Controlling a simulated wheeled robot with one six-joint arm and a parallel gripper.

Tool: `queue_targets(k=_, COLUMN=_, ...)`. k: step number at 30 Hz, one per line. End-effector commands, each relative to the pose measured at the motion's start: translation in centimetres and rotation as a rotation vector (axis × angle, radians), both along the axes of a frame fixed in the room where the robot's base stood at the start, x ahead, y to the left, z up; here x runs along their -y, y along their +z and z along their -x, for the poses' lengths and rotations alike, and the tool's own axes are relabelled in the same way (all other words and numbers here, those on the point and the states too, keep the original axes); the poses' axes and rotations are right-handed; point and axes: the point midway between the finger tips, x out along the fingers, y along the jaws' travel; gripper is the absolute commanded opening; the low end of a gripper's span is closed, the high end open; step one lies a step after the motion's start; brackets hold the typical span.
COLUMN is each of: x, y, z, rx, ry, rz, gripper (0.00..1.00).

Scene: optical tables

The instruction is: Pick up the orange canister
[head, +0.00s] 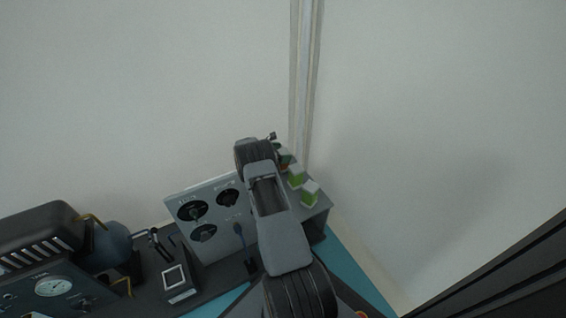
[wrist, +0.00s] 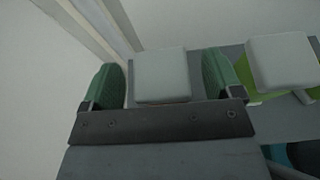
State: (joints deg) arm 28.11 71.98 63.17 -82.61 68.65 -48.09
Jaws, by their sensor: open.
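A canister with a pale square lid (wrist: 162,72) sits between the two green fingers of my gripper (wrist: 164,86) in the wrist view. The fingers are open, one on each side of the lid, and I cannot tell whether they touch it. Its body is hidden there. In the head view a small orange-red patch (head: 284,167) shows at the far end of the row of canisters, mostly covered by my arm and gripper. This looks like the orange canister. It stands on a grey raised shelf (head: 318,212).
Two green canisters with pale lids, a farther one (head: 296,177) and a nearer one (head: 311,193), stand close by. A grey panel with black dials (head: 212,218) is left of my arm. The wall corner with pale pipes (head: 305,80) is just behind.

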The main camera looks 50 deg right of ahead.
Motion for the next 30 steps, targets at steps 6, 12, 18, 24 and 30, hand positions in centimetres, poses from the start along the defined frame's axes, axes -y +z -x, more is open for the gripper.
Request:
queue_targets(k=6, x=-0.03, y=0.01, z=0.0, rx=0.0, ry=0.0, rz=0.0, gripper=0.66)
queue_targets(k=12, x=-0.04, y=0.01, z=0.01, rx=0.0, ry=-0.001, rz=0.0, gripper=0.47)
queue_targets(k=18, x=-0.04, y=0.01, z=0.01, rx=0.0, ry=-0.001, rz=0.0, gripper=0.28)
queue_targets(k=24, x=-0.03, y=0.06, z=-0.02, rx=0.0, ry=0.0, rz=0.0, gripper=0.11)
queue_targets(k=30, x=-0.03, y=0.2, z=-0.02, rx=0.001, ry=0.0, rz=0.0, gripper=0.11)
